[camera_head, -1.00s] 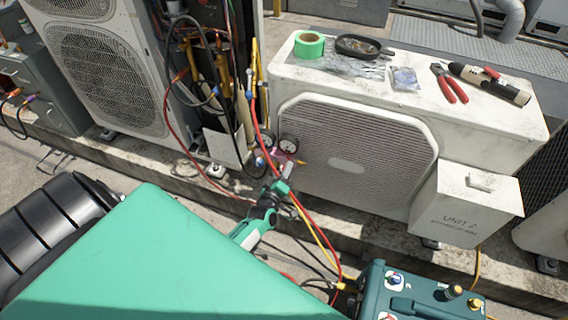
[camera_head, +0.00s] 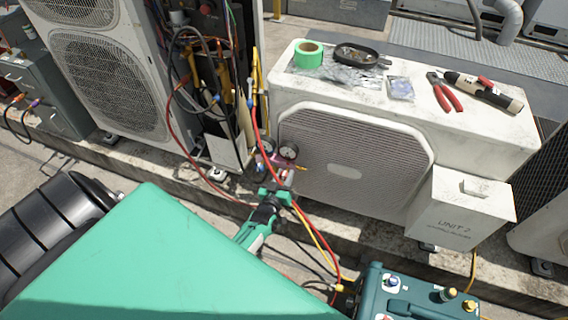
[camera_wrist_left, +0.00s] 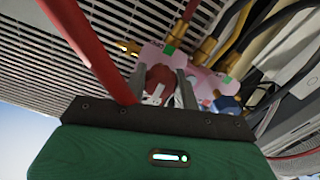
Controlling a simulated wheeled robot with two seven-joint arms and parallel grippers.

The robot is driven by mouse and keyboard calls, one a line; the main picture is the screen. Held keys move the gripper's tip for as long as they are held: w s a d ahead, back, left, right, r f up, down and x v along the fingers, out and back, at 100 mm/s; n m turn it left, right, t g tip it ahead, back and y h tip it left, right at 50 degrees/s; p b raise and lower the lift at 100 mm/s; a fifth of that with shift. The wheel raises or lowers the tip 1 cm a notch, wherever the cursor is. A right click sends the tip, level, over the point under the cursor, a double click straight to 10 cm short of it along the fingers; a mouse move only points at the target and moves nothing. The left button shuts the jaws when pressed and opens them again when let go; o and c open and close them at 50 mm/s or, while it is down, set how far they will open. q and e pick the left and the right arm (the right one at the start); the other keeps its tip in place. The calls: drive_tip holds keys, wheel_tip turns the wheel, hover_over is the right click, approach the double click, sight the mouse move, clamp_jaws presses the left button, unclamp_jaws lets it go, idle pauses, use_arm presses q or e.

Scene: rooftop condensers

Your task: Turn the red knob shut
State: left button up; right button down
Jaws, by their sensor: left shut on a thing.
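The pink gauge manifold (camera_head: 266,160) with two round gauges (camera_head: 289,151) hangs in front of the low white condenser. In the left wrist view the manifold body (camera_wrist_left: 203,75) is pink, with a blue knob (camera_wrist_left: 226,104) at its right. My left gripper (camera_head: 286,179) reaches the manifold from below. In the left wrist view its two fingers (camera_wrist_left: 172,92) are shut on the red knob (camera_wrist_left: 159,78), one on each side. The knob's lower part is partly covered by the fingers. In the head view the gripper hides the knob. My right gripper is not in view.
A red hose (camera_head: 262,130) runs down close beside my left gripper and crosses the left wrist view. A yellow hose (camera_head: 318,238) hangs nearby. The white condenser (camera_head: 450,140) carries green tape (camera_head: 308,55), a pan and red pliers (camera_head: 444,93). A teal machine (camera_head: 405,295) stands below.

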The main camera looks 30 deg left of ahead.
use_arm(q)
drive_tip(key=shift+d, duration=0.1)
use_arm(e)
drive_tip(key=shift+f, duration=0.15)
use_arm(q)
drive_tip(key=o, duration=1)
drive_tip(key=shift+s, duration=0.1)
drive_tip(key=shift+s, duration=0.35)
drive_tip(key=shift+p+v, duration=0.7)
drive_tip(key=shift+v, duration=5.8)
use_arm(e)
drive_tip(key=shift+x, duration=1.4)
use_arm(q)
drive_tip(key=shift+d, duration=0.1)
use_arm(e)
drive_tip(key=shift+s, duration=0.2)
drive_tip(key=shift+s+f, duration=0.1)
